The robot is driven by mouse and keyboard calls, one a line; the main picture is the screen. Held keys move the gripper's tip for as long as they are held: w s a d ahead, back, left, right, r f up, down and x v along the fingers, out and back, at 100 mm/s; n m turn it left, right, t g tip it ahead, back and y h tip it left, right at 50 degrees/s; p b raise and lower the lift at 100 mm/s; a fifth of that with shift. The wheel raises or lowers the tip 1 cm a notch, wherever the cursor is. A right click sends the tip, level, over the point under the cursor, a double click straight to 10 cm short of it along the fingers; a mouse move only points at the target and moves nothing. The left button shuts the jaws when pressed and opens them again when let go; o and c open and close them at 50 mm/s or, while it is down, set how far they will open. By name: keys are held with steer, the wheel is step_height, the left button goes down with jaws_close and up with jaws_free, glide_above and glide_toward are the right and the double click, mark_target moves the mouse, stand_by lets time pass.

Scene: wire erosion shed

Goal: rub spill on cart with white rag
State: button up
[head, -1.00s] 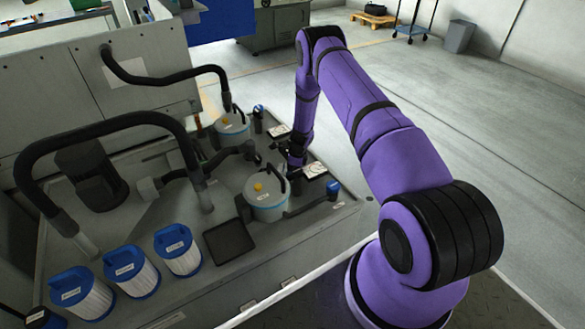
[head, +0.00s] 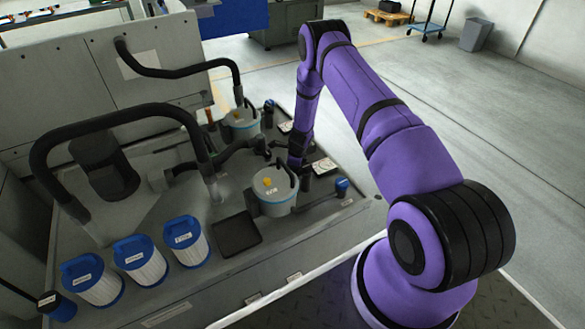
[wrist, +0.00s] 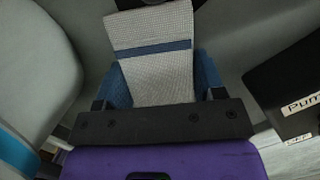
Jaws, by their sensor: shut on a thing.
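In the wrist view my gripper (wrist: 160,84) is shut on a white woven rag (wrist: 152,28) with one blue stripe. The rag stands up between the fingers, with blue parts showing on both sides of it. In the head view my gripper (head: 296,164) is low over the grey machine top, behind a round canister, and the rag cannot be made out there. A blue wheeled cart (head: 427,29) stands far off on the floor at the back right. No spill can be made out in either view.
The canister (head: 273,190) and a dark tray (head: 237,234) are near my gripper. A black labelled block (wrist: 290,85) is close at right in the wrist view. Several blue-topped filters (head: 186,241) and black hoses (head: 120,112) stand left. The floor (head: 480,105) at right is open.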

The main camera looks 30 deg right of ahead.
steer(key=shift+s+a+f, duration=0.1)
steer(key=shift+a, duration=0.75)
steer(key=shift+w+a+r, duration=0.1)
steer(key=shift+w+r, duration=0.05)
steer(key=shift+r, duration=0.95)
steer(key=shift+w+r, duration=0.1)
steer(key=shift+r, duration=0.95)
steer(key=shift+v, duration=0.85)
steer(key=shift+d+r, duration=0.1)
steer(key=shift+d, duration=0.15)
steer(key=shift+a+v, duration=0.15)
steer(key=shift+v, duration=0.55)
steer(key=shift+a+v, duration=0.1)
steer(key=shift+v, duration=0.6)
steer(key=shift+w+r, duration=0.1)
steer(key=shift+w, duration=0.05)
